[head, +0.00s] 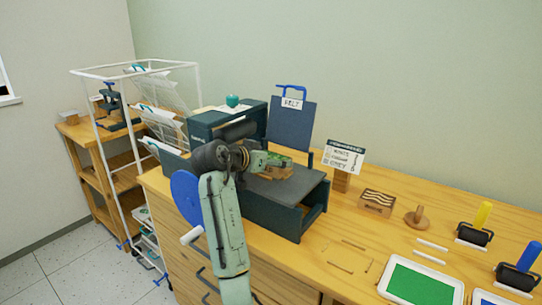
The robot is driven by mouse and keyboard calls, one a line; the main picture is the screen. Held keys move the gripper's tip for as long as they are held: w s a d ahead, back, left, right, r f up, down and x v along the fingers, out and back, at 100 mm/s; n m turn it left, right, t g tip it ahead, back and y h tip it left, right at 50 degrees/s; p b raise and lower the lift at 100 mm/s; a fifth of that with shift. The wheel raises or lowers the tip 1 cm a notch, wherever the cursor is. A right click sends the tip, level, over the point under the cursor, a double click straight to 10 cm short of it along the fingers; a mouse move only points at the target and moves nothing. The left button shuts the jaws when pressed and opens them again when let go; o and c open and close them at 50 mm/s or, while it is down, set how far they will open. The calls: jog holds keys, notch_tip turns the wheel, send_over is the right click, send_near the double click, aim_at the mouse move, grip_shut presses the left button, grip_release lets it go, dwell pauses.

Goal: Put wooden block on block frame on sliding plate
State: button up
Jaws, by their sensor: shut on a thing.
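My gripper (277,164) is over the dark sliding plate (303,188) of the printing press, near its middle. It is shut on a wooden block (274,175), of which a small brown part shows under the fingers. The block is low, at or just above the plate; I cannot tell whether it touches. The block frame cannot be made out clearly here; the gripper and arm cover part of the plate. The press body (212,122) with its dark roller stands behind and left of the gripper.
A blue felt board (290,124) stands behind the plate. On the wooden table (310,262) to the right are a sign (344,156), a slotted wooden box (376,203), a wooden knob (417,217), a green ink tray (421,283) and rollers (475,234). A white rack (133,70) stands left.

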jog(key=o, duration=0.8)
jog(key=shift+f, duration=0.15)
jog(key=o, duration=0.4)
jog(key=shift+s+a+r, duration=0.1)
jog(key=shift+s+r, duration=0.05)
jog(key=shift+r, duration=0.1)
jog(key=b+v, duration=0.2)
jog(key=v, duration=0.9)
jog(key=shift+s+a+b, duration=0.2)
jog(key=shift+s+b, duration=0.1)
jog(key=shift+b, duration=0.1)
jog(key=shift+a+r, duration=0.1)
